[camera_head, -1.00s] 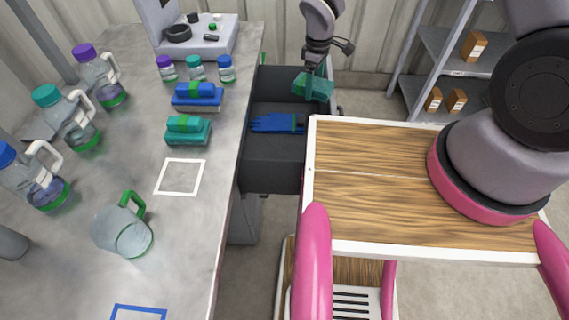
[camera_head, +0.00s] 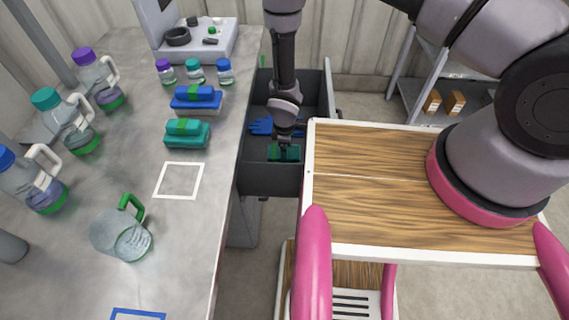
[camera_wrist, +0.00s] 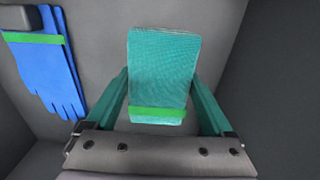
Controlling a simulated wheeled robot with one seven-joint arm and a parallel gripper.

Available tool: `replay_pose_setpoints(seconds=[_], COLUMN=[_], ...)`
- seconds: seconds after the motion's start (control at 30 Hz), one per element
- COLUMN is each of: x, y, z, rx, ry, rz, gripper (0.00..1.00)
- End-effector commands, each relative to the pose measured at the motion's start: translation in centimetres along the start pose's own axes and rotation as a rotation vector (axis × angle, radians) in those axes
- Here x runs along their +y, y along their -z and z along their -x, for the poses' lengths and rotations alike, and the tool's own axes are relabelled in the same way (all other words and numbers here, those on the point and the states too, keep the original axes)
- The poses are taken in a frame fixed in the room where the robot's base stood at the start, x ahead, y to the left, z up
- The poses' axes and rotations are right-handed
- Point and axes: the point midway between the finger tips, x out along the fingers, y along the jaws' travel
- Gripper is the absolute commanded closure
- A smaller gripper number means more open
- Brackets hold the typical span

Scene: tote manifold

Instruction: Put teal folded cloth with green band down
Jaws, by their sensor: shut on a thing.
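The teal folded cloth with green band (camera_head: 276,153) is between the fingers of my gripper (camera_head: 285,151), over the open dark grey drawer (camera_head: 262,180), near its front wall. In the wrist view the cloth (camera_wrist: 162,62) lies between the two teal fingers of my gripper (camera_wrist: 161,82), its green band nearest the palm. My gripper is shut on it. I cannot tell whether the cloth touches the drawer floor. A pair of blue gloves with a green band (camera_wrist: 58,70) lies in the drawer beside it; the gloves (camera_head: 260,126) are partly hidden by my arm in the head view.
The grey worktop (camera_head: 190,240) left of the drawer holds another teal folded cloth (camera_head: 186,138), a blue one (camera_head: 198,94), bottles and jugs. A white outlined square (camera_head: 179,180) there is empty. A wooden-topped surface (camera_head: 370,180) adjoins the drawer's right.

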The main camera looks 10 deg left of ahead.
Motion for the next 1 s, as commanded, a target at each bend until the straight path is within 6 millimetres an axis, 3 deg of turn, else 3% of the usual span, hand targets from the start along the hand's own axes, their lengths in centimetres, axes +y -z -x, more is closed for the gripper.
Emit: replay_pose_setpoints(seconds=[0.5, 0.87, 0.9, 1.0], x=[0.1, 0.0, 0.0, 0.0], y=[0.0, 0.0, 0.0, 0.0], z=[-5.8, -6.2, -6.1, -6.1], rx=[0.001, 0.0, 0.0, 0.0], ry=[-0.001, 0.0, 0.0, 0.0], rz=[-0.002, -0.002, -0.002, -0.002], gripper=[0.83, 0.83, 0.0, 0.0])
